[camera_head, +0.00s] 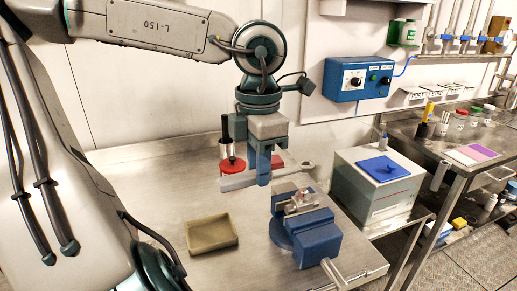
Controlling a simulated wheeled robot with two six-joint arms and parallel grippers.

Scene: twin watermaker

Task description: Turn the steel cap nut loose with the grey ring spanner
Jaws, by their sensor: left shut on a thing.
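My left gripper (264,182) hangs above the steel bench, fingers pointing down. It is shut on the grey ring spanner (238,180), which lies roughly level across the fingers. One end of the spanner sticks out to the left; the other reaches right, towards the space above and behind the blue vise (318,240). A steel fitting (300,201) sits in the vise jaws; the steel cap nut seems to be part of it, but is too small to make out clearly. The spanner appears apart from the fitting. My right gripper is not in view.
A tan tray (211,232) lies left of the vise. A grey box (376,190) with a blue top is to the right. The vise handle (333,272) juts forward. Bare bench lies around the tray.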

